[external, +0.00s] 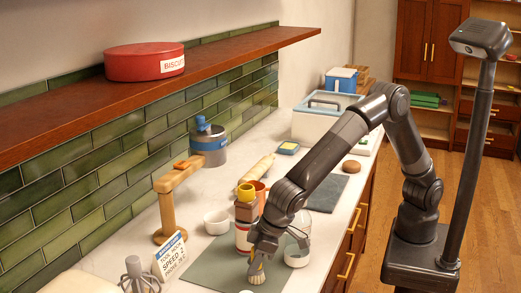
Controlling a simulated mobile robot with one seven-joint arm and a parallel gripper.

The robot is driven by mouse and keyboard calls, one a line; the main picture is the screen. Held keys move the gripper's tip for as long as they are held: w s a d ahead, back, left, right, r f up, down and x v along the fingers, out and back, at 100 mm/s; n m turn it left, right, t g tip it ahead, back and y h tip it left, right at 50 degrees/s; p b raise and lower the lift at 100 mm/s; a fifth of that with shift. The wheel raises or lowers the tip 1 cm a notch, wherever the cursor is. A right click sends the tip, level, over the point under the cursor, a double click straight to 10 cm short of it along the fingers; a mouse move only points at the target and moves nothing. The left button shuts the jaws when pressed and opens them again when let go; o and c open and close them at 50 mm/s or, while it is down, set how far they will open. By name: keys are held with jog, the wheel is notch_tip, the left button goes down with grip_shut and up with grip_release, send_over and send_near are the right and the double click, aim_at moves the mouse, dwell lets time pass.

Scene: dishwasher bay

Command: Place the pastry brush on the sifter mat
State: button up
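A small pale, bristle-like piece (257,274), which looks like the pastry brush's head, shows directly below my gripper (261,252). It is over a grey-green mat (208,268) at the front of the counter. The rest of the brush is hidden by my gripper, and I cannot tell whether the fingers are closed on it or whether it touches the mat. A second, darker grey mat (325,194) lies farther back, partly behind my arm. No label shows which one is the sifter mat.
A wooden stand (168,205) and a sign (171,256) are at left. A shelf (130,98) overhangs the counter.

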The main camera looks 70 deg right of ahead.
jog(key=o, duration=0.4)
jog(key=shift+c, duration=0.2)
jog(key=v, duration=1.2)
jog(key=shift+r, duration=0.15)
